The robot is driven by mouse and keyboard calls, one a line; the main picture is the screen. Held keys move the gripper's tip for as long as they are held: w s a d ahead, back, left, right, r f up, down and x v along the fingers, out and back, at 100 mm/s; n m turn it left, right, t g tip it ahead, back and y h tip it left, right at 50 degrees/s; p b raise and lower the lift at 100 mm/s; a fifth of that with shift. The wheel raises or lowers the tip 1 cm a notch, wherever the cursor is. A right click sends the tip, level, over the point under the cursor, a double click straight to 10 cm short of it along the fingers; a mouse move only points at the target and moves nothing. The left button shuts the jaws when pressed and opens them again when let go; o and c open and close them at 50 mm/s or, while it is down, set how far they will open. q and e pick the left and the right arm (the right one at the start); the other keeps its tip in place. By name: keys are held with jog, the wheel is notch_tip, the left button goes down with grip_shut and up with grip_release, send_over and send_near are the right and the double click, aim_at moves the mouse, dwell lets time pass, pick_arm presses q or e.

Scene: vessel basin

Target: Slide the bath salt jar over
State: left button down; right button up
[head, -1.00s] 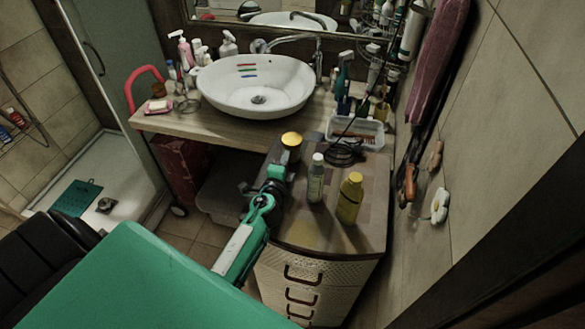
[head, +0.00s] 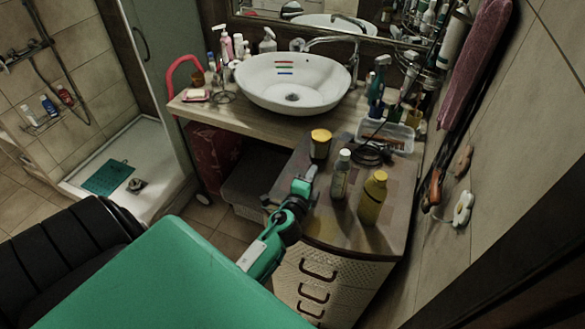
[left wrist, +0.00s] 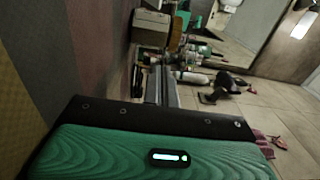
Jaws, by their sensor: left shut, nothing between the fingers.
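The bath salt jar, a dark jar with a yellow lid (head: 320,143), stands upright on the brown cabinet top (head: 357,226), near its back left edge in the head view. My left gripper (head: 308,173) is shut and empty, over the left part of the cabinet top. It is in front of the jar, just below it in the picture; I cannot tell whether they touch. In the left wrist view my shut fingers (left wrist: 165,88) point away from the camera, and an orange-brown round shape beyond them may be the jar. My right gripper is in neither view.
A pale bottle (head: 340,175) and a yellow bottle (head: 372,198) stand to the right of the gripper. A coiled black cable (head: 370,154) and a clear tray (head: 390,134) lie behind. The white basin (head: 293,84) sits on the wooden counter (head: 225,112) further back.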

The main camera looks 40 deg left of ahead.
pick_arm(q)
jog(key=b+v, duration=0.1)
jog(key=v, duration=0.3)
jog(key=shift+d, duration=0.25)
jog(key=b+v, duration=0.3)
jog(key=v, duration=0.7)
jog(key=shift+b, duration=0.3)
jog(key=shift+s+d+r, duration=0.1)
jog(key=shift+s, duration=0.4)
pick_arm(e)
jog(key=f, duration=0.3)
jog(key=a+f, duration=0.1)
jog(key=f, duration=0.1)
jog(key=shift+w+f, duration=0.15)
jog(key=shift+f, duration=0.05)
pick_arm(q)
jog(key=shift+s+d, duration=0.1)
